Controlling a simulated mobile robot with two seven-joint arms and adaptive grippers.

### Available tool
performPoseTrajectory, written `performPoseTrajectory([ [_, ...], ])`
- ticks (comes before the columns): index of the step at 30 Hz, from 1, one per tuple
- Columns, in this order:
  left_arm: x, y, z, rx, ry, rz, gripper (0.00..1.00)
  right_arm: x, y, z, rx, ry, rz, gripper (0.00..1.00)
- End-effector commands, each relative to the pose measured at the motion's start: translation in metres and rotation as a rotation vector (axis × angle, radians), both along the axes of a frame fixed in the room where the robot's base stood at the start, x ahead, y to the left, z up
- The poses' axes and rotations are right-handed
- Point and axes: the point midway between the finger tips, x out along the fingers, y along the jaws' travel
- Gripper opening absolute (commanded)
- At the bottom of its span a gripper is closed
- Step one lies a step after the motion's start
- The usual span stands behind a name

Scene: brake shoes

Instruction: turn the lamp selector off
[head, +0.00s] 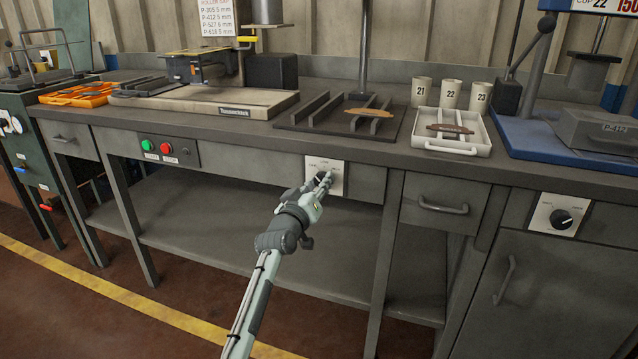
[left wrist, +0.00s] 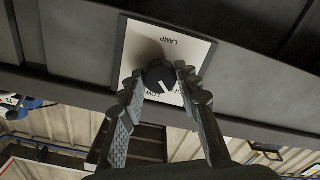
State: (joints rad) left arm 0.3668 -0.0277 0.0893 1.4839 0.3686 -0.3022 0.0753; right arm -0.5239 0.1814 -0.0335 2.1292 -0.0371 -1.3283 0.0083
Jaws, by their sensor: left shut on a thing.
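The lamp selector is a round black knob (left wrist: 158,78) on a white plate (head: 313,163) on the bench's front apron. In the left wrist view, the plate (left wrist: 135,42) appears upside down and reads LAMP. My left gripper (head: 321,181) is shut on the knob, with one finger on either side of it; it also fills the lower middle of the left wrist view (left wrist: 160,88). The knob's white mark points down and slightly right in that view. The plate's position labels are partly covered by the fingers. My right gripper is not in view.
A similar knob plate (head: 556,215) is on the cabinet at right. A green button (head: 147,145) and red button (head: 166,149) sit on the apron at left. A drawer handle (head: 443,207) juts out right of the lamp plate. A lower shelf (head: 230,240) runs below.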

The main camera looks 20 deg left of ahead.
Motion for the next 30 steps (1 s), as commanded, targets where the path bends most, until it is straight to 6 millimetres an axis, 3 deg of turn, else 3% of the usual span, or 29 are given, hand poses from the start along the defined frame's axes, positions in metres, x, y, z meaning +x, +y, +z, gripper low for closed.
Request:
performPoseTrajectory([
  [5, 0.0, 0.0, 0.0, -0.002, 0.0, 0.0, 0.03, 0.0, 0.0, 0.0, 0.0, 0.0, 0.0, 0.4],
  [6, 0.0, 0.0, 0.0, -0.002, 0.0, 0.0, 0.37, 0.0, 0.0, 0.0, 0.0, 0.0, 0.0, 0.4],
  [10, 0.0, 0.0, 0.0, -0.001, 0.0, 0.0, 0.53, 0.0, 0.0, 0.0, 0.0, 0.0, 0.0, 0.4],
  [22, -0.008, 0.0, 0.0, 0.0, 0.0, 0.0, 0.53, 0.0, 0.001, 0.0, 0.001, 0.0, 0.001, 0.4],
  [30, -0.061, 0.002, -0.001, 0.0, 0.001, 0.0, 0.53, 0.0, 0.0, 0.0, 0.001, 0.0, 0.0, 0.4],
])
